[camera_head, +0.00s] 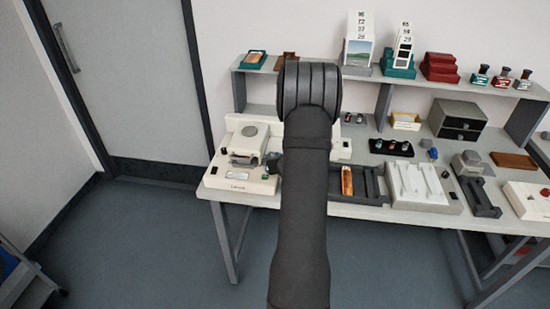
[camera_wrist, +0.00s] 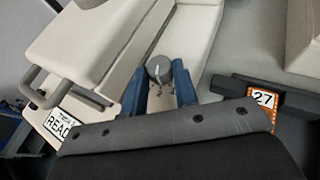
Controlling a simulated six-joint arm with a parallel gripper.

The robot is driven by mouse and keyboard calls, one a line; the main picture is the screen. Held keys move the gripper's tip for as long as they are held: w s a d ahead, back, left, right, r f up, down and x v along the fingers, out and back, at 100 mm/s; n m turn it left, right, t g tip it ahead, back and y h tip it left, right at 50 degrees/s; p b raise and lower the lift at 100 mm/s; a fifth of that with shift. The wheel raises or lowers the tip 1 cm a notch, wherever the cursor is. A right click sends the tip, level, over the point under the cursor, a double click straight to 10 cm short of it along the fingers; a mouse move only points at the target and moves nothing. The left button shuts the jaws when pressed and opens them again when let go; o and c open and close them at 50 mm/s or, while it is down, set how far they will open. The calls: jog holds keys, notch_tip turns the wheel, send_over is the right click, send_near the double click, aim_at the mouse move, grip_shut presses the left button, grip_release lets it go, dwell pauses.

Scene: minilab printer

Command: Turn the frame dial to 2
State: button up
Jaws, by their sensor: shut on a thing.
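The frame dial (camera_wrist: 158,66) is a small round grey knob with a white pointer line, set on the cream printer (camera_wrist: 190,28). The line runs nearly up and down in the wrist view. Small dark marks show just below the dial, too small to read surely. My gripper (camera_wrist: 158,76) has its blue fingers on either side of the dial and is shut on it. In the head view the printer (camera_head: 213,180) stands at the left end of the bench. My gripper shows there in part as a dark shape at the printer's right side, and my arm hides the dial.
A sign starting "READ" (camera_wrist: 60,122) and a grey handle (camera_wrist: 42,88) are on the printer's left. A dark tray with an orange strip (camera_head: 347,181) and a white tray (camera_head: 417,184) stand further right.

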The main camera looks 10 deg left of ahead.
jog(key=shift+m+h, duration=0.3)
jog(key=shift+h, duration=0.1)
jog(key=o, duration=0.7)
jog(key=v, duration=1.7)
jog(key=shift+s, duration=0.3)
jog(key=shift+w+f, duration=0.1)
jog(key=x, duration=1.7)
jog(key=shift+w, duration=0.2)
